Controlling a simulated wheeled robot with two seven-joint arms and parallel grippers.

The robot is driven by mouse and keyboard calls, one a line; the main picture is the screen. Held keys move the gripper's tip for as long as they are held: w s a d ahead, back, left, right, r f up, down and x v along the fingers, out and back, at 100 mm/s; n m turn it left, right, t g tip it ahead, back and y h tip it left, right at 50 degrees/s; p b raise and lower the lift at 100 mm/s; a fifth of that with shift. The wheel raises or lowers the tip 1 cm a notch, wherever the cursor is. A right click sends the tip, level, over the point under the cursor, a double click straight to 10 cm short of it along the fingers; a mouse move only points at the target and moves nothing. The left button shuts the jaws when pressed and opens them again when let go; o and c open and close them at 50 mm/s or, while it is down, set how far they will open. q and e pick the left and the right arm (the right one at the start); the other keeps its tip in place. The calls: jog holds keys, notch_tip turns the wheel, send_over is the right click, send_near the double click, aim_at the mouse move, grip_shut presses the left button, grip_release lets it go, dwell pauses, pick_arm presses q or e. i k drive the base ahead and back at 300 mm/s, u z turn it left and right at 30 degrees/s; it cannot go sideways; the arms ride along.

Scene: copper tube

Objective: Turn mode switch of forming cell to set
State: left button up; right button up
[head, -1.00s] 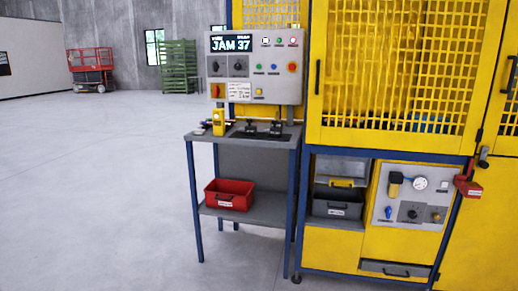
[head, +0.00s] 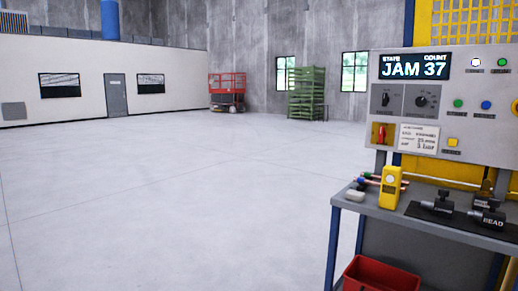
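The forming cell's grey control panel (head: 450,115) stands at the right of the head view. Its display (head: 414,66) reads "JAM 37". Two black rotary switches sit below the display: a left one (head: 385,99) and a right one (head: 422,101). Their labels are too small to read, so I cannot tell which is the mode switch or its setting. A red switch (head: 381,133) is lower down, beside a written card (head: 418,138). Neither of my grippers is in view.
A grey bench (head: 385,213) stands under the panel. It carries a yellow device (head: 390,187), copper pieces and black tooling (head: 437,204). A red bin (head: 382,275) sits below. Open floor (head: 180,190) lies to the left. A red lift (head: 227,92) and green rack (head: 307,92) stand far back.

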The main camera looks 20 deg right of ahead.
aim_at(386, 99)
jog(key=u, duration=0.2)
jog(key=i, duration=2.55)
jog(key=z, duration=0.9)
jog(key=i, duration=1.25)
jog(key=z, duration=1.2)
